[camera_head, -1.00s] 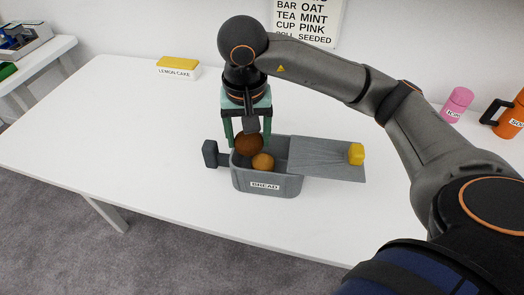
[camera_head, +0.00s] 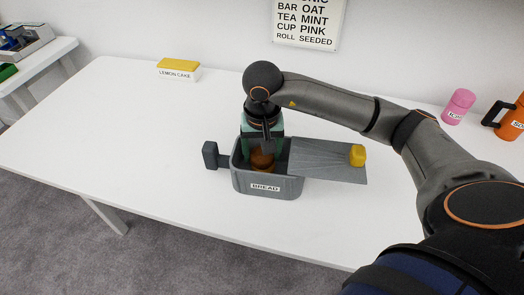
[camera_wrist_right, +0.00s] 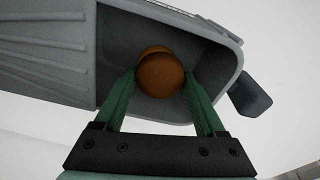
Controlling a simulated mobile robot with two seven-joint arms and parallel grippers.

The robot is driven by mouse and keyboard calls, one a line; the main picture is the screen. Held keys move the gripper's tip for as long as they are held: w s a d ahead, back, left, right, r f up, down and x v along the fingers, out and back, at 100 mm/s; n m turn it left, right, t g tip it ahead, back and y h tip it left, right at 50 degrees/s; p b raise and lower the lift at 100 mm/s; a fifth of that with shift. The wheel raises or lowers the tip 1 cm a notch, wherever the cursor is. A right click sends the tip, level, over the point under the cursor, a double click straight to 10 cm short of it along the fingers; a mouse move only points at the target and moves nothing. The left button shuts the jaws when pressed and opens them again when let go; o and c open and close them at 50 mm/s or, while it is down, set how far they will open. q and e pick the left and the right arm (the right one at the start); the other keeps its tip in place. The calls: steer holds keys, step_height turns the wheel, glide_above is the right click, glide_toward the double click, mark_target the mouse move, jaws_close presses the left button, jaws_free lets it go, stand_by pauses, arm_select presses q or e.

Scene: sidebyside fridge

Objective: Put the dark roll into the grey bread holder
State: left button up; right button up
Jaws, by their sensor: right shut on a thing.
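The grey bread holder (camera_head: 268,186), labelled BREAD, stands on the white table with its left part open. My right gripper (camera_head: 262,156) reaches down into that opening and is shut on the dark roll (camera_head: 262,162). In the right wrist view the dark roll (camera_wrist_right: 160,76) sits between the green fingers, within the holder's walls. A lighter roll (camera_wrist_right: 154,50) shows partly behind it, mostly hidden. I cannot tell whether the dark roll touches the holder's floor or the lighter roll. My left gripper is not in view.
The holder's ribbed grey lid (camera_head: 325,163) with a yellow knob (camera_head: 357,155) extends right. A dark block (camera_head: 210,155) sticks out left. A lemon cake box (camera_head: 178,70) stands at the back; a pink cup (camera_head: 458,106) and orange mug (camera_head: 511,120) stand right. The table's left is clear.

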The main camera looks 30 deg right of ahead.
mark_target(262, 156)
steer(key=shift+f, duration=0.25)
steer(key=o, duration=1.5)
steer(key=shift+r, duration=0.1)
steer(key=shift+c, duration=0.2)
step_height(262, 156, up, 12)
steer(key=s+p, duration=0.1)
steer(key=shift+a+r, duration=0.15)
steer(key=shift+a, duration=0.25)
steer(key=shift+s, duration=0.1)
